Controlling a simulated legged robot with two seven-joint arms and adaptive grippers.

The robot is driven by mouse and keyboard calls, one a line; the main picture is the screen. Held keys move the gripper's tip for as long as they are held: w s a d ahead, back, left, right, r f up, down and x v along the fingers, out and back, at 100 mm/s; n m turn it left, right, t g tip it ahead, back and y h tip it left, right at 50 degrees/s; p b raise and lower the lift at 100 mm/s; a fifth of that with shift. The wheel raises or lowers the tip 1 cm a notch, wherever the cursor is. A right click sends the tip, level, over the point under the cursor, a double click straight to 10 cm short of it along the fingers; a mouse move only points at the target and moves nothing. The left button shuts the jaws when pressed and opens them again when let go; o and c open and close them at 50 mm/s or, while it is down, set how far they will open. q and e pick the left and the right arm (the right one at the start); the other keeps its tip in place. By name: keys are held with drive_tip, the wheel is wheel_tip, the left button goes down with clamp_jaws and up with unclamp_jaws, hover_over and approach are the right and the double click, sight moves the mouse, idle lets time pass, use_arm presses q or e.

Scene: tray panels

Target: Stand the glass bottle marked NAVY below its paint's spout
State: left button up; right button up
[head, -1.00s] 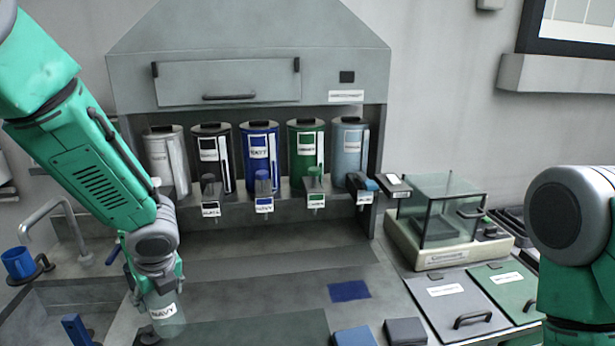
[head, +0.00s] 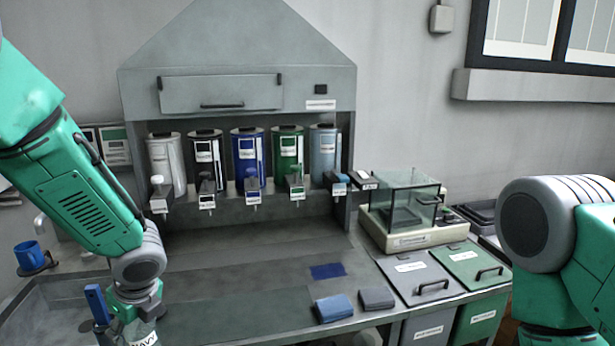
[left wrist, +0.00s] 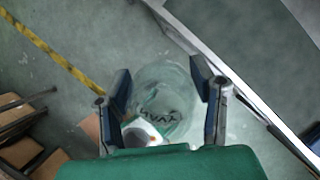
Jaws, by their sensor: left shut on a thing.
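The glass bottle marked NAVY (head: 146,340) shows only in part at the bottom edge of the head view. In the left wrist view the clear bottle (left wrist: 168,112) sits between the two fingers, its NAVY label upside down. My left gripper (left wrist: 160,88) is shut on it; in the head view the gripper (head: 130,312) is low at the left. The blue paint tank (head: 247,158) stands mid-row in the dispenser, with its blue-topped spout (head: 252,184) in front. My right arm is at the right edge, its gripper out of view.
The bench floor (head: 240,235) under the spouts is clear. A blue patch (head: 328,271), a blue block (head: 333,308) and a grey block (head: 377,299) lie at its front. A glass-cased balance (head: 405,222) and lidded bins (head: 420,282) are at right. A blue cup (head: 28,255) is at left.

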use_arm(q)
drive_tip(key=f+n, duration=0.1)
drive_tip(key=f+b, duration=0.1)
drive_tip(key=f+n+g, duration=0.1)
drive_tip(key=shift+s+d+n, duration=0.15)
drive_tip(key=shift+d+n, duration=0.1)
drive_tip(key=shift+n, duration=0.05)
drive_tip(key=s+d+f+n+g+h+b, duration=0.2)
drive_tip(key=s+d+f+n+b, duration=0.2)
drive_tip(key=n, duration=0.6)
drive_tip(key=s+d+f+n+g+h+b, duration=0.2)
drive_tip(key=s+d+f+n+g+b, duration=0.1)
drive_tip(key=s+f+n, duration=0.4)
drive_tip(key=d+n+b, duration=0.1)
drive_tip(key=n+b, duration=0.1)
drive_tip(key=n, duration=0.1)
drive_tip(key=shift+d+f+g+b, duration=0.15)
drive_tip(key=shift+f+g+b, duration=0.15)
drive_tip(key=shift+b, duration=0.1)
use_arm(e)
wheel_tip(320, 180, down, 11)
drive_tip(key=shift+w+f, duration=0.2)
drive_tip(key=shift+w, duration=0.1)
